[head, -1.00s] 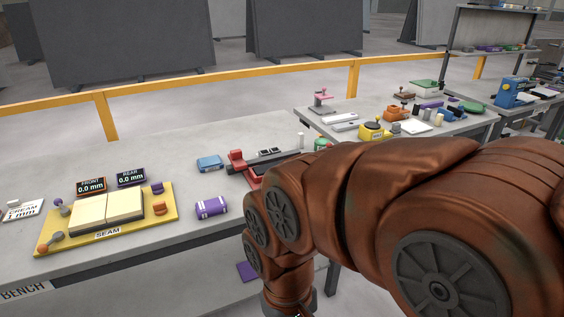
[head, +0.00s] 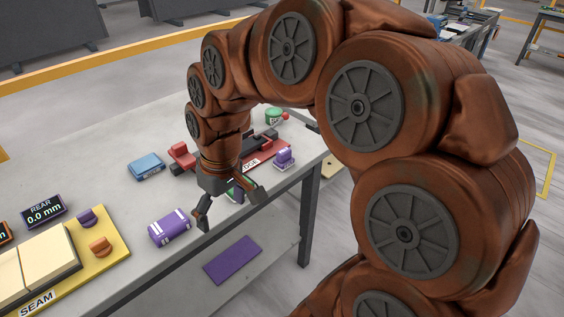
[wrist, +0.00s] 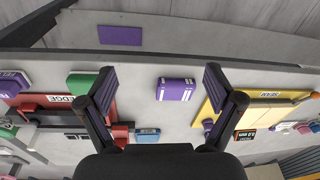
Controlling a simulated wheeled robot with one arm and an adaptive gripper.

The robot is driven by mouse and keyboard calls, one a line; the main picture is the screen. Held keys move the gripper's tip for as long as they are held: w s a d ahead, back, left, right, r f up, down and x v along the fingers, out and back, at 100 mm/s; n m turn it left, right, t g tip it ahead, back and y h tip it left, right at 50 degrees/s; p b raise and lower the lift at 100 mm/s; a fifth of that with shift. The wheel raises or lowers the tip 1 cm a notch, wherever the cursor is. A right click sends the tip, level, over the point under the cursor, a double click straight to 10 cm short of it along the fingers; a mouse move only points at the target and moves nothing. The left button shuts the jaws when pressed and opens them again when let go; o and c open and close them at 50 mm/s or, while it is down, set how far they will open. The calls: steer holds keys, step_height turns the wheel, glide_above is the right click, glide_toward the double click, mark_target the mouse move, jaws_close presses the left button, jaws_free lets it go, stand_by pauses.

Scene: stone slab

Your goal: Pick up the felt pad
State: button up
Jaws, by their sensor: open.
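No thing is labelled as the felt pad, and I cannot tell for sure which one it is. A purple block with white bands (head: 169,229) lies on the bench near its front edge; it also shows in the wrist view (wrist: 176,89), between my fingers and nearer the right one. A green piece (wrist: 82,81) lies just left of my left finger; in the head view it is mostly hidden behind my gripper. A flat purple rectangle (head: 232,260) lies below the bench top. My gripper (head: 230,208) is open and empty above the front edge, right of the banded block.
A yellow board (head: 112,243) with cream blocks stands left. A blue box (head: 146,166) and a red tool (head: 182,156) lie behind the banded block. A small purple-topped piece (head: 285,158) is near the bench's right end. Grey bench top is clear around the banded block.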

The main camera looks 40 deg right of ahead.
steer(key=w+d+f+t+b, duration=0.1)
steer(key=w+d, duration=0.5)
steer(key=m+t+h+b, duration=0.1)
steer(key=m+t+b, duration=0.1)
steer(key=t+b, duration=0.1)
glide_toward(284, 151)
steer(key=x, duration=0.5)
steer(key=shift+a+f, duration=0.1)
steer(key=shift+f, duration=0.1)
steer(key=shift+d+p+x, duration=0.2)
steer(key=shift+p+x, duration=1.15)
steer(key=shift+x, duration=2.45)
steer(key=shift+w, duration=0.1)
steer(key=c, duration=1.3)
